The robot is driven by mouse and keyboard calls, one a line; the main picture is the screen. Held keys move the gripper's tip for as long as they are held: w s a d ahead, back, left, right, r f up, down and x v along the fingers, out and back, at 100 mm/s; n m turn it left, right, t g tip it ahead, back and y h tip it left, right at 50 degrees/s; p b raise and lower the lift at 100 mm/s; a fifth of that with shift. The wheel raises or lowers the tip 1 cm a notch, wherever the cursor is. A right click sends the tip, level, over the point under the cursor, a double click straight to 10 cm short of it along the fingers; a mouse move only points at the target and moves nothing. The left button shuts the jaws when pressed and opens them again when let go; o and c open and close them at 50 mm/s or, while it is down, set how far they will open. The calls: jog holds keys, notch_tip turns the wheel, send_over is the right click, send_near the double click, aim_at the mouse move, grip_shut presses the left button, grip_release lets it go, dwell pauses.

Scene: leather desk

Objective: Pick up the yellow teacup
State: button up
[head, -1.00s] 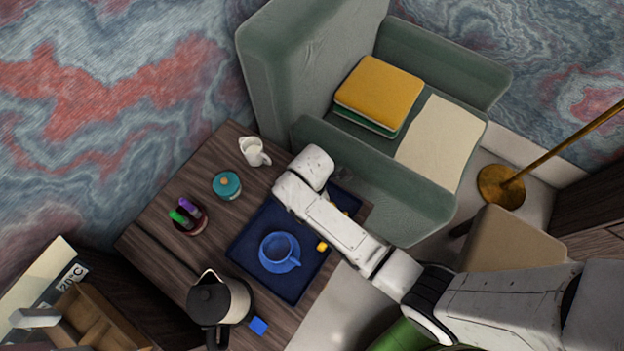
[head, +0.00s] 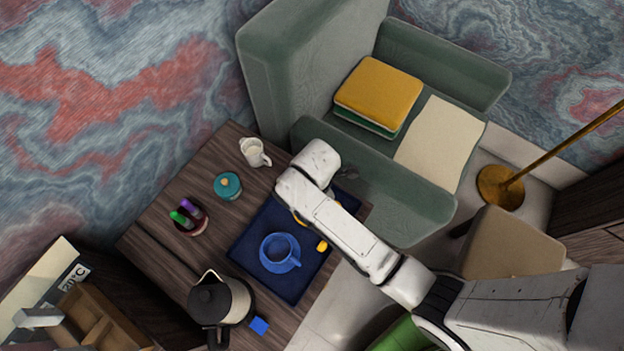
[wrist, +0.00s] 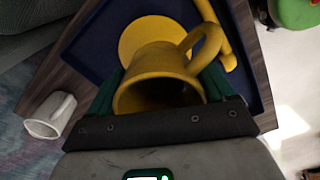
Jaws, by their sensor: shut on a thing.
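The yellow teacup (wrist: 155,75) is between the green fingers of my gripper (wrist: 160,84) in the wrist view. The gripper is shut on its body, with its mouth toward the camera and its handle at upper right. A yellow saucer (wrist: 143,38) lies on the dark blue tray beyond the cup; the cup looks raised off it, but the gap is hard to judge. In the head view, my arm hides the cup and fingers, and a sliver of saucer (head: 301,217) shows beside the arm.
A blue cup (head: 280,252) stands on the blue tray (head: 262,222). A slim yellow piece (wrist: 222,42) lies beside the saucer. A white jug (head: 254,152), teal pot (head: 227,186), pen holder (head: 190,222) and kettle (head: 221,300) surround the tray. A green armchair (head: 390,200) borders the desk.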

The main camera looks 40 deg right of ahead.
jog(key=s+r, duration=0.1)
jog(key=r, duration=0.1)
jog(key=s+r, duration=0.2)
jog(key=shift+s+a+r, duration=0.15)
jog(key=shift+s, duration=0.1)
jog(key=s+r, duration=0.3)
jog(key=s, duration=0.5)
jog(key=shift+s+a+r, duration=0.35)
jog(key=shift+s+r, duration=0.05)
dwell(0.3)
